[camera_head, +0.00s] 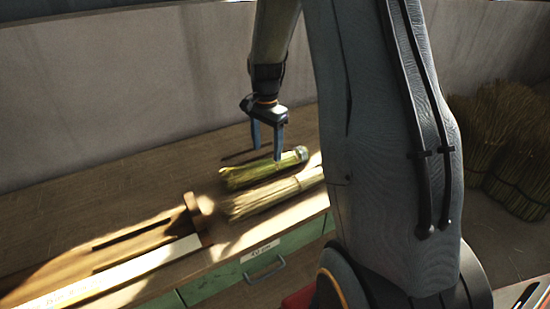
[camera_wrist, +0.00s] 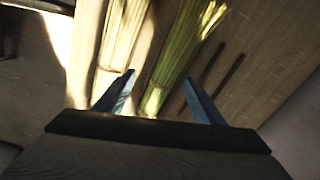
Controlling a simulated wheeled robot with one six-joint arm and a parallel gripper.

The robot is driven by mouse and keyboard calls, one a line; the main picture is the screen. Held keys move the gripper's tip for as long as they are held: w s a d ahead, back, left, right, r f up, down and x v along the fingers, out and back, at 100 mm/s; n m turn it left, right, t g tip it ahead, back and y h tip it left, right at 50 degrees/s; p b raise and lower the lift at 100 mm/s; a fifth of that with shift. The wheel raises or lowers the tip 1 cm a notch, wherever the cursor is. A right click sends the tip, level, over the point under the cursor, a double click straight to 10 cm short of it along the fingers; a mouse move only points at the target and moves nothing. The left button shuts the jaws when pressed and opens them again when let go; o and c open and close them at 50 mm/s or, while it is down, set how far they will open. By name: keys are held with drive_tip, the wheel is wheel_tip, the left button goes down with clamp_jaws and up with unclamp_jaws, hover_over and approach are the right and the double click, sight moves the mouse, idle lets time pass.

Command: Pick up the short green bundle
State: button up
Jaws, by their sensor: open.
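The short green bundle (camera_head: 262,170) lies on the wooden bench in the head view, tied near its right end. My gripper (camera_head: 267,158) points down over it with two blue fingers apart. In the wrist view the green bundle (camera_wrist: 184,52) runs between the open fingers, closer to the left one, with its lower end near the gripper base. Whether the fingers touch it I cannot tell. A paler straw bundle (camera_head: 270,196) lies beside it on the near side, and shows left of it in the wrist view (camera_wrist: 117,45).
The wooden bench (camera_head: 120,195) has a slotted wooden fixture (camera_head: 191,214) and a pale ruler-like strip (camera_head: 130,267) at its left. A green drawer (camera_head: 240,271) with a handle is in its front. Large straw stacks (camera_head: 505,145) stand at the right. Two dark slim bars (camera_wrist: 212,72) lie right of the green bundle.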

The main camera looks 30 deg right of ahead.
sight(268, 167)
drive_tip(key=w+d+m, duration=0.1)
drive_tip(key=w+d+m+p, duration=0.1)
drive_tip(key=d, duration=0.1)
drive_tip(key=shift+w+d+f+m, duration=0.15)
drive_tip(key=shift+w+d+m, duration=0.05)
drive_tip(key=shift+m, duration=0.1)
drive_tip(key=shift+w+d+f, duration=0.15)
drive_tip(key=shift+w+d, duration=0.05)
drive_tip(key=shift+d, duration=0.1)
wheel_tip(268, 167, down, 2)
drive_tip(key=shift+f+m+p, duration=0.2)
drive_tip(key=shift+m+p, duration=0.1)
drive_tip(key=shift+p, duration=0.1)
drive_tip(key=shift+s+f+p, duration=0.15)
drive_tip(key=shift+f+p, duration=0.5)
drive_tip(key=shift+f, duration=0.7)
drive_tip(key=shift+s+f+p, duration=0.1)
drive_tip(key=shift+f+p, duration=0.5)
drive_tip(key=shift+f, duration=0.7)
drive_tip(key=c, duration=1.1)
drive_tip(key=shift+r, duration=0.1)
drive_tip(key=shift+c, duration=0.2)
